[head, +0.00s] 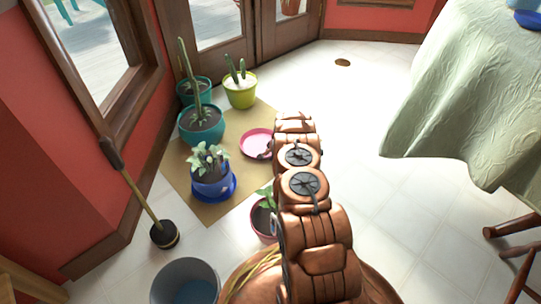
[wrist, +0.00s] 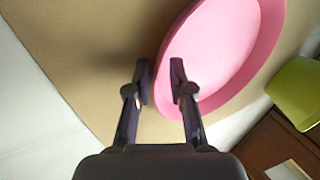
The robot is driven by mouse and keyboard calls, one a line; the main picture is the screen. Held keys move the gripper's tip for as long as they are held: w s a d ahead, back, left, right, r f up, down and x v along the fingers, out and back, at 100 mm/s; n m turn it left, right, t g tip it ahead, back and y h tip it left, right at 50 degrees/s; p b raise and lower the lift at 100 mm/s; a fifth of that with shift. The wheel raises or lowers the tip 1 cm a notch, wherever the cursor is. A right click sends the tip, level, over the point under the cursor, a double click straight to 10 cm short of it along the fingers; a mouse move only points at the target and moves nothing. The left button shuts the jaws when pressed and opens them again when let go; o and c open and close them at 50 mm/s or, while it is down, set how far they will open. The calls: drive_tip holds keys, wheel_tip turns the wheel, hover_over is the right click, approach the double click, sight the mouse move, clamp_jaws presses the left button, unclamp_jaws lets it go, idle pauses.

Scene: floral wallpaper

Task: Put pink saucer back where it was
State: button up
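The pink saucer (head: 255,141) lies on the tan mat (head: 208,205) in the head view, partly hidden by my arm. In the wrist view the saucer (wrist: 225,50) fills the upper middle and right, over the mat (wrist: 90,45). My gripper (wrist: 162,80) is at the saucer's near rim. One finger is outside the rim over the mat, the other over the saucer's inside. The fingers are apart, with a gap beside the rim, so it looks open. In the head view my arm mostly hides the gripper.
A blue pot (head: 211,178) on a blue saucer and a teal cactus pot (head: 202,127) stand left on the mat. A lime pot (head: 240,92) stands behind. A pink pot (head: 264,221) is beside my arm. A grey bucket (head: 186,283) is at the front.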

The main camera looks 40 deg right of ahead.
drive_tip(key=shift+o, duration=0.6)
